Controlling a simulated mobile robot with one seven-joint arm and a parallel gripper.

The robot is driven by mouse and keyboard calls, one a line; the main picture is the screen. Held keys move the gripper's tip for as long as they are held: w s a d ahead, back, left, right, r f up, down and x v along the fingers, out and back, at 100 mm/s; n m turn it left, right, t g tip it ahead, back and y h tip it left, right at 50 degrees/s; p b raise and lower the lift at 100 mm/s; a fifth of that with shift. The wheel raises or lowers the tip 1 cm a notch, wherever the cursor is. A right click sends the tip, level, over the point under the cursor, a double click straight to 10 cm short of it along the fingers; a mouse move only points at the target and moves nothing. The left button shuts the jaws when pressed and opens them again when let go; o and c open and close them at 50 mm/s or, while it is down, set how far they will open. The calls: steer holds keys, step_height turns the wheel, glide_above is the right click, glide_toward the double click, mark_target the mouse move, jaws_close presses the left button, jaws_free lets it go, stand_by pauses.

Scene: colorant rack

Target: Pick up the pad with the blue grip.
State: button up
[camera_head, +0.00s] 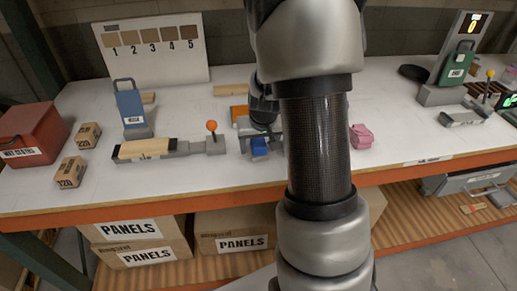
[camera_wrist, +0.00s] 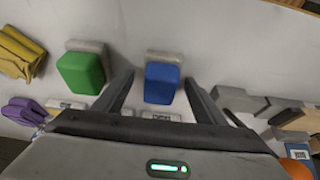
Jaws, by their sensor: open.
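The pad with the blue grip (camera_wrist: 161,84) lies on the white bench top in the wrist view, its grey base (camera_wrist: 166,57) showing at the upper edge. In the head view the blue grip (camera_head: 259,147) shows just left of my arm. My gripper (camera_wrist: 158,78) is open, with one finger on each side of the blue grip in the picture. The gap between fingers and grip looks empty; I cannot tell the height above it. A similar pad with a green grip (camera_wrist: 81,73) lies to the left, outside the left finger. My arm hides part of the bench.
A yellow cloth (camera_wrist: 18,53) and a purple item (camera_wrist: 24,110) lie farther left in the wrist view. A clamp fixture with an orange knob (camera_head: 211,127) holds a wooden panel (camera_head: 147,148). A pink item (camera_head: 361,136) lies right of my arm. Bare bench shows around the pads.

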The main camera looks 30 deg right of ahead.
mark_target(259, 141)
steer(key=shift+c, duration=0.2)
steer(key=c, duration=1.1)
steer(key=shift+r, duration=0.15)
step_height(259, 141, up, 10)
steer(key=shift+f+p, duration=0.1)
steer(key=shift+p, duration=0.7)
